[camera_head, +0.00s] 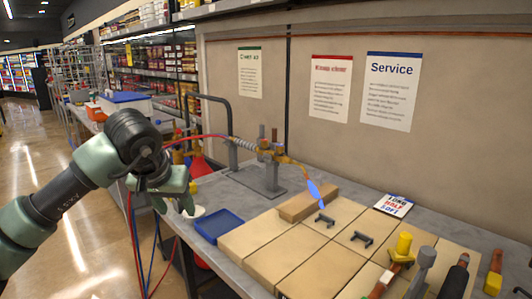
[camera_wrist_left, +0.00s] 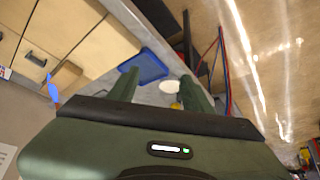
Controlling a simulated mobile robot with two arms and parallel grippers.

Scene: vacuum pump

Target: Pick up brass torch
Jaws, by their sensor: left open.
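The brass torch (camera_head: 268,150) rests in a grey metal stand on the bench in the head view. A red hose runs to it from the left, and a blue flame (camera_head: 316,191) shows at its copper tip. The blue flame also shows at the left of the left wrist view (camera_wrist_left: 53,90); the torch body is not clear there. My left gripper (camera_head: 184,203) is open and empty, pointing down over the bench's left edge, left of the torch and apart from it. Its two green fingers show in the left wrist view (camera_wrist_left: 160,88). My right gripper is not in view.
A blue tray (camera_head: 218,226) and a white round item (camera_head: 196,211) sit near my left gripper. Tan firebricks (camera_head: 285,246) cover the bench front. Yellow-handled tools (camera_head: 403,246) lie at the right. Red and blue hoses hang by the bench's left edge.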

